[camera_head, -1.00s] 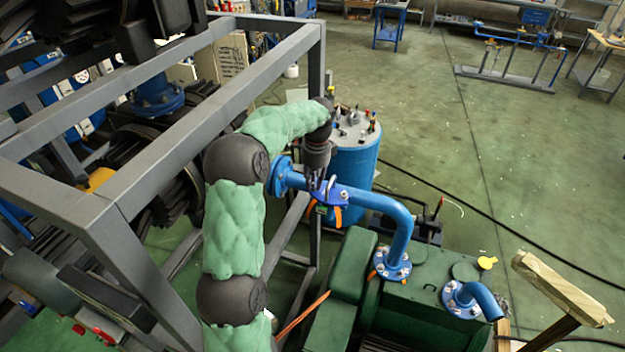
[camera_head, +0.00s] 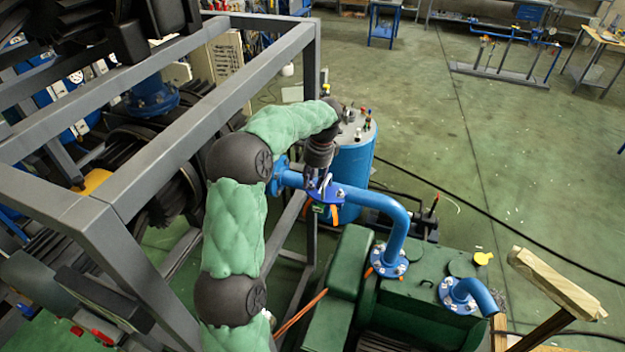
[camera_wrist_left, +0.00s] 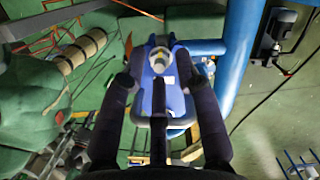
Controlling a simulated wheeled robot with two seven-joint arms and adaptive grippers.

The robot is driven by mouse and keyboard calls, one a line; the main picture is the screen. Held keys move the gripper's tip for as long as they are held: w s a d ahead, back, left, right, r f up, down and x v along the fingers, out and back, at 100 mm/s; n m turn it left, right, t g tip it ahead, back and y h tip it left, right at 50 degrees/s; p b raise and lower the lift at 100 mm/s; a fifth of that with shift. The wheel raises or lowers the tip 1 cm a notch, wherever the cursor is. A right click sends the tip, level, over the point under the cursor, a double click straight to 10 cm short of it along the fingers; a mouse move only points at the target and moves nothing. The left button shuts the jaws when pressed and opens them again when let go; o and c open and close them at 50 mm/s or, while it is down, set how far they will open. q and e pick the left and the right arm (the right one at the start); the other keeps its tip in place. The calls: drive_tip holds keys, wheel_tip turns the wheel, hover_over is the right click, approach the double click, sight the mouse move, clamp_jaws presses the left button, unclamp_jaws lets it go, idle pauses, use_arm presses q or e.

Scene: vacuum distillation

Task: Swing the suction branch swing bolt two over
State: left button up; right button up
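The blue suction branch pipe (camera_head: 365,200) runs from the grey frame and bends down to a flange on the green pump. Midway along it is a blue flanged joint (camera_head: 336,192) with small orange parts below it. My left gripper (camera_head: 320,180) points down at this joint from above. In the left wrist view my left gripper (camera_wrist_left: 157,75) is open, its two dark fingers either side of a light metal bolt or nut (camera_wrist_left: 160,59) on the blue flange (camera_wrist_left: 170,100). A dark upright piece stands between the fingers. I cannot tell whether the fingers touch anything. My right gripper is out of view.
A grey steel frame (camera_head: 265,75) stands left of the pipe, close to my left arm. A blue tank (camera_head: 354,160) stands behind the joint. The green pump (camera_head: 410,300) is below, with a wooden beam (camera_head: 555,283) at right. Open floor lies beyond.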

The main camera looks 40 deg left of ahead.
use_arm(q)
wheel_tip(320, 180, up, 12)
drive_tip(key=w+d, duration=0.1)
drive_tip(key=shift+d+f, duration=0.2)
drive_tip(key=shift+f, duration=0.05)
idle(0.5)
